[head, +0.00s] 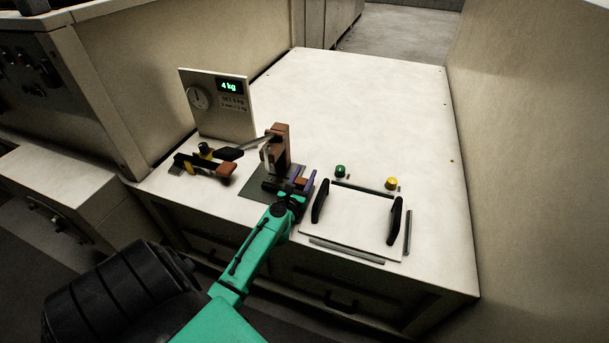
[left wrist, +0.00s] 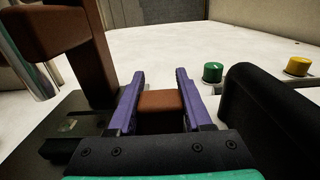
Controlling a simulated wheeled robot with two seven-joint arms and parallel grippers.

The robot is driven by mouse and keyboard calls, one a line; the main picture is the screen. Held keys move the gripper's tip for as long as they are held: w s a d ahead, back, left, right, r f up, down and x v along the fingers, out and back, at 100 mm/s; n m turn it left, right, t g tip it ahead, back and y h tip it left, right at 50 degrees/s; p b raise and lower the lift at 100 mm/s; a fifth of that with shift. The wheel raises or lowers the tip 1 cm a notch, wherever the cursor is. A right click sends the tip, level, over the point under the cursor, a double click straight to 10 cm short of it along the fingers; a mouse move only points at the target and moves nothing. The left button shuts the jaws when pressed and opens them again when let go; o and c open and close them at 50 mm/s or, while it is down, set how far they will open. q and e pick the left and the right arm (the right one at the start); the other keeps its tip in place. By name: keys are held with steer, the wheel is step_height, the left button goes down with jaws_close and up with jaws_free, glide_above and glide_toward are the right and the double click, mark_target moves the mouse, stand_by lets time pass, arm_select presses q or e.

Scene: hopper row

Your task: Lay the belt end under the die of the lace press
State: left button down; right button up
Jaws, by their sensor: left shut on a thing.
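The lace press (head: 281,146) has a brown upright with an overhanging head and a lever, on a dark base plate (head: 256,201). In the left wrist view its brown frame (left wrist: 97,75) rises at the left, with a shiny metal rod (left wrist: 32,60) beside it. My left gripper (head: 297,182) is at the right side of the press, its purple fingers closed on a brown block-like piece, seemingly the belt end (left wrist: 160,102). The held piece is to the right of the press frame, not under its head. My right gripper is not in view.
A gauge panel (head: 218,105) reading 4 kg stands behind. A black, yellow and brown device (head: 205,161) lies left of the press. A white tray (head: 350,225) with black handles, a green knob (head: 340,171) and a yellow knob (head: 391,183) are right. The far bench is clear.

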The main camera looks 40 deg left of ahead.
mark_target(285, 182)
arm_select(q)
steer(key=shift+a, duration=0.1)
steer(key=shift+s+a+b, duration=0.2)
steer(key=shift+s+a, duration=0.1)
steer(key=shift+a, duration=0.6)
steer(key=shift+s+a+b, duration=0.15)
steer(key=shift+s+a, duration=0.15)
steer(key=shift+a, duration=0.6)
steer(key=shift+f, duration=0.2)
steer(key=shift+c, duration=1.2)
jaws_free()
steer(key=shift+v, duration=1.55)
